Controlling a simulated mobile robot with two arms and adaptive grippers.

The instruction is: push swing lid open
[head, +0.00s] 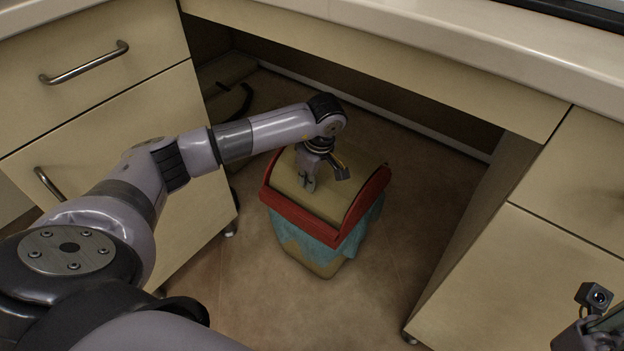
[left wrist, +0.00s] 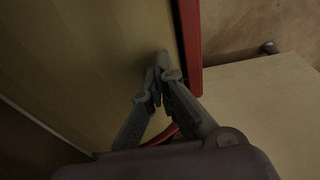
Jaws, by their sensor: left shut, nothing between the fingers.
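A bin stands on the floor under the counter, with a red rim frame (head: 312,226), a beige swing lid (head: 325,203) and a blue liner (head: 345,250) hanging out below the rim. The lid looks closed, filling the red frame. My left gripper (head: 308,184) points down at the lid's left part, shut and empty. In the left wrist view, the shut fingertips (left wrist: 163,65) lie over the beige lid (left wrist: 90,50), near the red rim (left wrist: 190,45). I cannot tell whether they touch it. My right gripper's fingers are not seen.
A drawer cabinet (head: 90,115) stands left of the bin and another cabinet (head: 520,280) right of it. The counter (head: 420,50) runs above and behind. Open floor (head: 270,310) lies in front of the bin. A dark cable (head: 236,105) lies behind my left arm.

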